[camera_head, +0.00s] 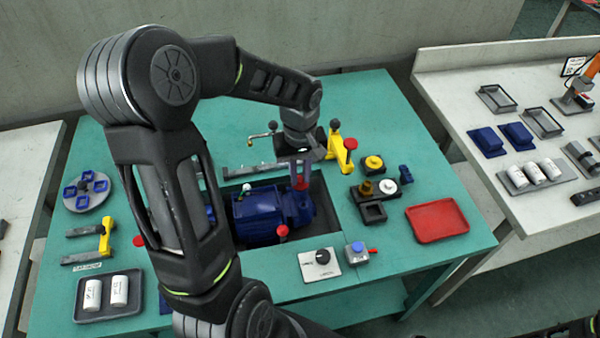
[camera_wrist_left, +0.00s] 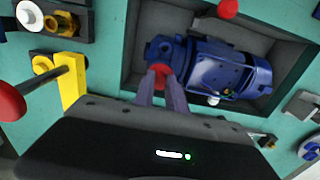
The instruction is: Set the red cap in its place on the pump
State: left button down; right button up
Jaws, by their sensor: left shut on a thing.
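The blue pump (camera_head: 258,215) lies in a dark recessed tray (camera_head: 327,215) in the green bench; it also shows in the wrist view (camera_wrist_left: 217,72). My left gripper (camera_head: 300,174) is over the pump's right end in the head view, with its fingers pointing down. It is shut on the red cap (camera_head: 301,185). In the wrist view the cap (camera_wrist_left: 160,74) shows between the fingertips (camera_wrist_left: 165,84), at the pump's end. I cannot tell whether the cap touches the pump. My right gripper is out of view.
A red-topped valve (camera_head: 281,232) stands at the tray's front edge. A yellow clamp (camera_head: 337,145) with a red knob is just behind my left gripper. A dial box (camera_head: 319,262) and blue button box (camera_head: 357,252) sit in front. An empty red tray (camera_head: 437,221) lies right.

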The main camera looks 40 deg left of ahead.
pick_arm(q)
jog(key=shift+f, duration=0.15)
dwell(0.5)
jog(key=c, duration=1.3)
grip_release()
jog(key=shift+r+p, duration=1.95)
jog(key=shift+r, duration=1.1)
